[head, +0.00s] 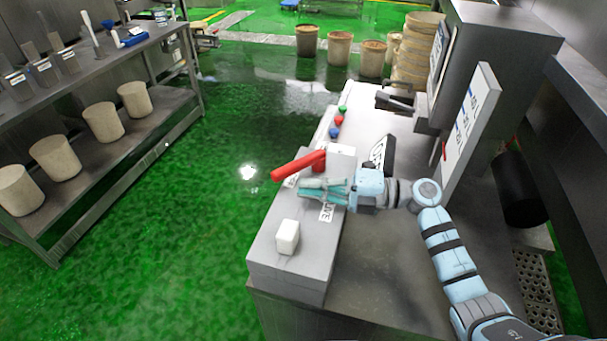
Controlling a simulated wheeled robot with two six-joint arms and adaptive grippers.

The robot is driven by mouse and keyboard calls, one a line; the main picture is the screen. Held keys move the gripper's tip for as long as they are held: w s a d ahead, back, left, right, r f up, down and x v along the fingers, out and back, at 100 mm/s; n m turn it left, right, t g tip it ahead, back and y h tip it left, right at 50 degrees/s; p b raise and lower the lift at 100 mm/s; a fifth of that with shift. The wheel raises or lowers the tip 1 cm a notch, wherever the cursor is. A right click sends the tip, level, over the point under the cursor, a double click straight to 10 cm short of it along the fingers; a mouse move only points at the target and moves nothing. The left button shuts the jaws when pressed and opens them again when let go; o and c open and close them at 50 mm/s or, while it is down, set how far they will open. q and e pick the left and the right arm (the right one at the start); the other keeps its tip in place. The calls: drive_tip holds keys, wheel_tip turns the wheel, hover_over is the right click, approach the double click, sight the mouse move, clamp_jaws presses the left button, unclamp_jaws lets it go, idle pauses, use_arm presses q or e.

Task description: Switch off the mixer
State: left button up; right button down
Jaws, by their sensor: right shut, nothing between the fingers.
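A long grey control box (262,262) lies along the left edge of a metal table. A red lever (296,166) on the box sticks out to the left. Red, green and blue round buttons (338,120) sit further back along the same edge. A white block-like knob (288,236) stands on the near end of the box. My right gripper (304,189) is shut and empty, pointing left over the box, just nearer than the red lever. I cannot tell whether it touches the box or lever. It partly covers a white label (327,212). My left gripper is out of view.
A large grey machine (495,65) with a white label panel (470,115) stands behind my right arm. A metal shelf (170,125) with beige drums (103,122) is on the left. More drums (340,48) stand at the back. The green floor between is clear.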

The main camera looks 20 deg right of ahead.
drive_tip(key=shift+w+a+r, duration=0.1)
drive_tip(key=shift+w+a, duration=0.15)
drive_tip(key=shift+w, duration=0.25)
drive_tip(key=shift+w+a, duration=0.15)
drive_tip(key=shift+w, duration=0.2)
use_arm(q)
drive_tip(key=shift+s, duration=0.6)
use_arm(e)
drive_tip(key=shift+w, duration=0.1)
